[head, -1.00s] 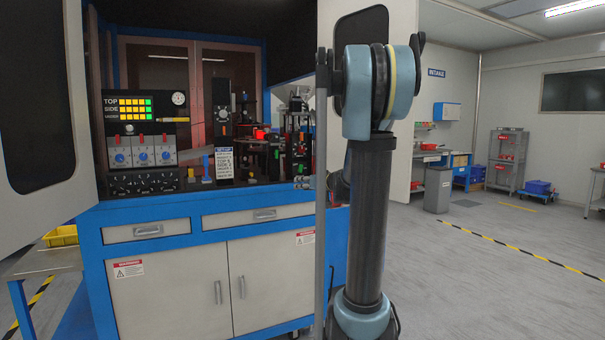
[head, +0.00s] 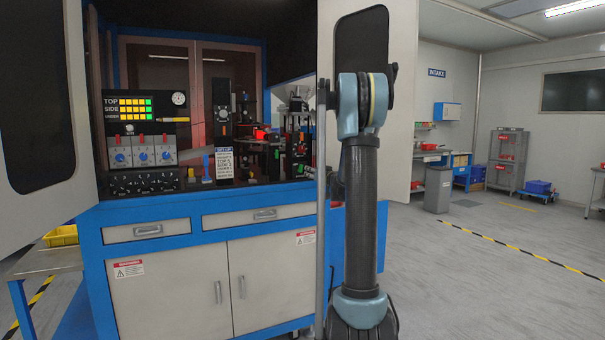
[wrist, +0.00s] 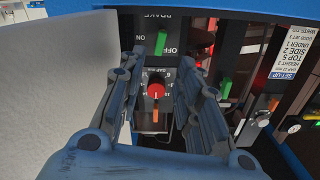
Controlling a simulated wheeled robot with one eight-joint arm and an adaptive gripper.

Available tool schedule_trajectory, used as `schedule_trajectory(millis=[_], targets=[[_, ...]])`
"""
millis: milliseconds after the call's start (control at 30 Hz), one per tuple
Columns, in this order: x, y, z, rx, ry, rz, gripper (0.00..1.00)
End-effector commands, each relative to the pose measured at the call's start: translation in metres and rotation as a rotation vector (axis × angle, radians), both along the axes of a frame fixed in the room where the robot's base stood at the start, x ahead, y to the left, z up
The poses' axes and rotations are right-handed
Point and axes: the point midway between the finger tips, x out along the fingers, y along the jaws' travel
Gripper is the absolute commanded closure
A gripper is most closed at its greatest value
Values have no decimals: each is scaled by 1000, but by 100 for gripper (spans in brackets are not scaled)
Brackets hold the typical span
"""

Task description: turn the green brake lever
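The green brake lever (wrist: 161,42) shows in the wrist view on a dark panel, below the BRAKE label and between ON and OFF marks. My gripper (wrist: 162,62) is open, with one finger on each side of the panel area. The lever lies between and just beyond the fingertips; nothing is held. Contact cannot be told. A red knob (wrist: 156,91) with an orange pointer shows nearer, between the fingers. In the head view my gripper is hidden at the cabinet's right side, and I cannot single out the lever there.
Another green lever (wrist: 225,88) stands right of my gripper. A pale panel (wrist: 60,80) fills the wrist view's left side. A set-up card (head: 224,164) stands in the blue-framed cabinet (head: 190,210). The open cabinet door (head: 402,120) is close behind my arm.

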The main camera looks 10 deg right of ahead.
Motion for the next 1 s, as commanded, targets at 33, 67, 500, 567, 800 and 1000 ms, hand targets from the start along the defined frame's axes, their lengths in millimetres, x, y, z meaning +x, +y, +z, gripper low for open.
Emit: schedule_trajectory(millis=[33,67,500,567,800,1000], targets=[[10,3,0,0,0,1,68],[15,5,0,0,0,0,68],[84,27,0,0,0,0,68],[90,29,0,0,0,0,68],[103,34,0,0,0,0,68],[103,34,0,0,0,0,68]])
